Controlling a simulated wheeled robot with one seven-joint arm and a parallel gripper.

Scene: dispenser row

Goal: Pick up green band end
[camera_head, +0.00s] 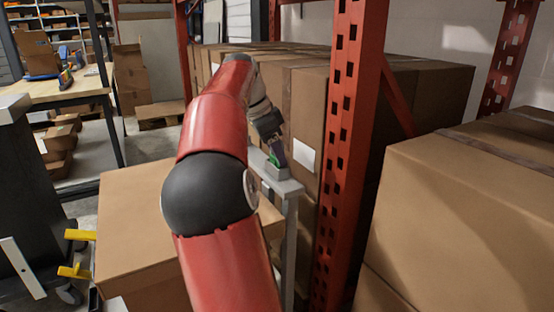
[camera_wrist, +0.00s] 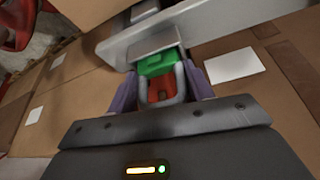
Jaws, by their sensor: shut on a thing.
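The green band end (camera_wrist: 158,62) shows as a small green block in the wrist view, at the mouth of a grey dispenser (camera_wrist: 150,42). My gripper (camera_wrist: 161,78) has its two purple fingers closed in from either side of the green piece and is shut on it. A grey loop with a red-orange patch inside it lies between the fingers, nearer the palm. In the head view my gripper (camera_head: 276,152) points down at the grey dispenser (camera_head: 277,174), with a bit of green showing at its tips. The fingers' exact contact is partly hidden.
A grey ledge (camera_head: 289,187) carries the dispenser. Tall cartons (camera_head: 305,110) with a white label stand just behind it, close to my gripper. A red rack post (camera_head: 345,150) rises at the right. A large carton (camera_head: 135,225) stands lower left.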

